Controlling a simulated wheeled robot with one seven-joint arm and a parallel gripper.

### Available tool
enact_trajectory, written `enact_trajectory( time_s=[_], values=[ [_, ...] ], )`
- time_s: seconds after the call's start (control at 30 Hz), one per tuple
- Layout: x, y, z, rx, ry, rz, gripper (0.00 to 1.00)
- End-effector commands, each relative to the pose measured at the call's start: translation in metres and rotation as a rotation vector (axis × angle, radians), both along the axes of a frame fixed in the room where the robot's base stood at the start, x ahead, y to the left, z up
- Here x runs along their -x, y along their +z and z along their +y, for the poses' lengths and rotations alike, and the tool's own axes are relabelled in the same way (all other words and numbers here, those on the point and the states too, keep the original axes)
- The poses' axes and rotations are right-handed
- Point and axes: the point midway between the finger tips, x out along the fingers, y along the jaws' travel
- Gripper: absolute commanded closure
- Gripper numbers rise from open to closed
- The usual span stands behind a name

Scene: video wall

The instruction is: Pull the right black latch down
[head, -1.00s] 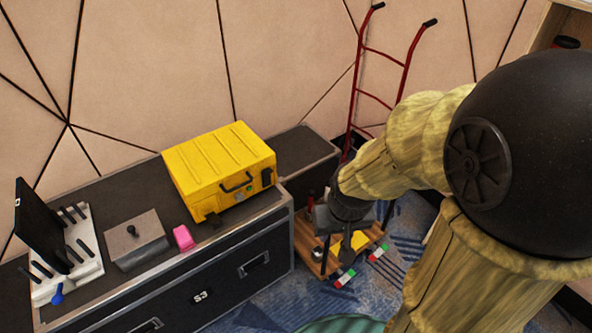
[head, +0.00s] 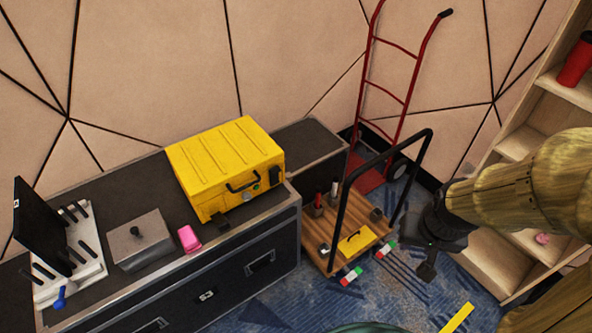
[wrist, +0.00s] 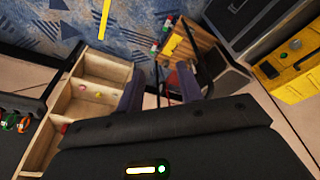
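A yellow case (head: 225,155) stands on a black flight case at the centre left, with a dark carry handle (head: 241,184) on its front. The right black latch (head: 275,175) is at the right end of that front. A second dark latch (head: 220,217) is low at the left end. In the wrist view the case (wrist: 295,88) is cut off at the right edge, with the right latch (wrist: 268,69) near its corner. My gripper (head: 428,262) is right of the case, well apart from it, over the floor beside the cart. Its fingers (wrist: 160,85) are spread and empty.
Shelves (head: 520,145) are on the right. A pink block (head: 189,238) and a grey box (head: 140,238) sit left of the case.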

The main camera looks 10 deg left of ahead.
Motion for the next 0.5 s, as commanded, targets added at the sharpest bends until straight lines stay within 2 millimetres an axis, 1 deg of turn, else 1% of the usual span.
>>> enact_trajectory(
  time_s=[0.37, 0.4, 0.47, 0.5],
  values=[
    [0.0, 0.0, 0.0001, 0.0, 0.0, 0.0, 0.64],
    [-0.0001, -0.0001, 0.0001, 0.0, 0.001, 0.0, 0.56],
    [-0.0018, -0.0019, 0.0004, 0.001, 0.005, -0.004, 0.44],
    [-0.0046, -0.0048, 0.0009, 0.004, 0.013, -0.011, 0.44]
  ],
)
